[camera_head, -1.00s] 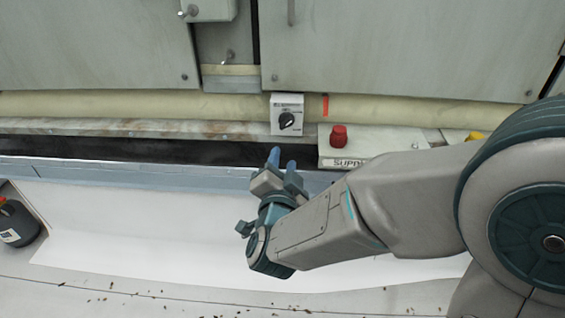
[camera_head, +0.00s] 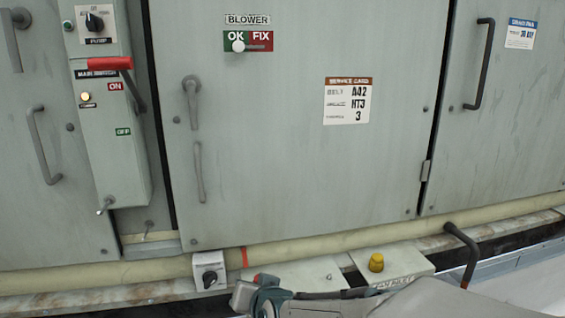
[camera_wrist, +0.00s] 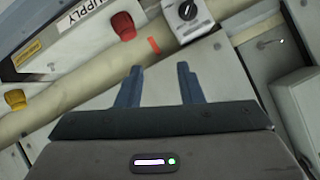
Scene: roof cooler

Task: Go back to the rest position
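My gripper shows in the wrist view (camera_wrist: 160,75) with two blue fingers spread apart and nothing between them. In the head view, part of my wrist and arm is at the bottom edge, in front of the supply box; the fingertips cannot be made out there. In the wrist view, a red knob (camera_wrist: 123,26) and a black rotary switch (camera_wrist: 187,10) lie beyond the fingers, apart from them. The rotary switch also shows in the head view (camera_head: 209,272), left of my arm.
The grey blower door (camera_head: 290,150) fills the middle. A panel with a red-handled lever (camera_head: 104,63) is on the left. A beige pipe (camera_head: 320,243) runs along the base. A yellow knob (camera_head: 376,262) sits on a box, with a dark bent handle (camera_head: 464,255) to its right.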

